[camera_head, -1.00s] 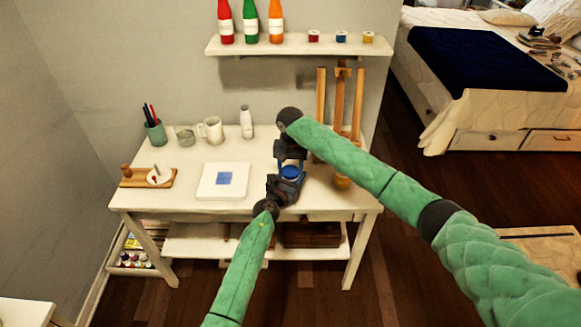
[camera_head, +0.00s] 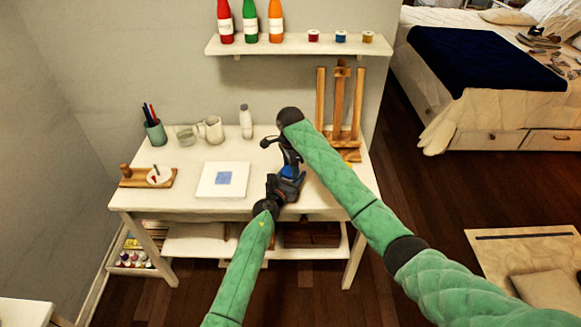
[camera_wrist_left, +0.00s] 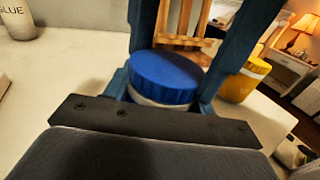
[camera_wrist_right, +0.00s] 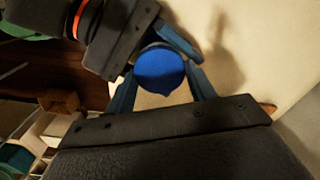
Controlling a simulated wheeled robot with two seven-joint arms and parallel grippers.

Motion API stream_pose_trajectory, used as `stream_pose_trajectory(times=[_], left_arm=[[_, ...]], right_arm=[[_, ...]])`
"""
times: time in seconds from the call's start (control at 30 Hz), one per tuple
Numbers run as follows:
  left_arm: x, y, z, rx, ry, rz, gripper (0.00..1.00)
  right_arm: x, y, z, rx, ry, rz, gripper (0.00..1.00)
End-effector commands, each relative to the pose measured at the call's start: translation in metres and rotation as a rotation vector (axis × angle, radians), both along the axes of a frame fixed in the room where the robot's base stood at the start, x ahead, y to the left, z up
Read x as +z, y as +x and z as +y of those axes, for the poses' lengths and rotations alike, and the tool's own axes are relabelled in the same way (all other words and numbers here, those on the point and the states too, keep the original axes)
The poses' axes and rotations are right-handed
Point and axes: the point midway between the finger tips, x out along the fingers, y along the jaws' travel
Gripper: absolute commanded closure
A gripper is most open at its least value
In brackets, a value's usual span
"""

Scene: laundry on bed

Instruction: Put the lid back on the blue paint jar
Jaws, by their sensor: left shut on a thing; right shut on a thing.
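The blue paint jar (camera_wrist_left: 150,101) shows in the left wrist view as a pale band under the round, ribbed blue lid (camera_wrist_left: 166,72). My left gripper (camera_head: 288,182) is shut on the jar above the front right of the table. My right gripper (camera_head: 290,168) comes down from above and is shut on the lid, with its fingers on either side. The lid's blue top (camera_wrist_right: 160,69) also shows in the right wrist view. The lid sits on or right against the jar's top; I cannot tell if it is fully seated. In the head view the grippers hide most of both.
A yellow jar (camera_wrist_left: 244,82) and a wooden easel (camera_head: 341,110) stand close by. A white canvas (camera_head: 223,181) with a blue square lies left of the grippers. Mugs (camera_head: 210,129), a pen cup (camera_head: 156,133) and a glue bottle (camera_head: 246,122) stand further back on the white table (camera_head: 190,208).

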Motion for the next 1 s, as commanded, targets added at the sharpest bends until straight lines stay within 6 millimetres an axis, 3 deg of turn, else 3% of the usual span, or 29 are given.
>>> stream_pose_trajectory(times=[0.03,0.07,0.17,0.47,0.83,1.0], left_arm=[[-0.001,-0.001,-0.001,-0.002,0.000,0.001,1.00],[-0.001,-0.001,-0.001,-0.002,0.000,0.001,1.00],[-0.001,-0.001,-0.001,-0.002,0.000,0.001,1.00],[0.000,0.000,0.000,0.000,0.000,0.001,1.00],[0.000,0.000,0.000,0.000,0.000,0.001,1.00],[0.000,0.000,0.000,0.000,0.000,0.000,1.00]], right_arm=[[0.001,0.001,0.000,0.001,0.001,-0.003,0.67],[0.001,0.001,0.000,0.001,0.001,-0.003,0.42],[0.001,0.001,0.000,0.002,0.001,-0.003,0.24],[0.002,0.000,0.000,0.003,0.000,-0.001,0.24],[0.038,0.000,0.001,0.003,0.002,-0.001,0.24],[0.045,0.000,0.000,0.003,0.000,-0.001,0.24]])
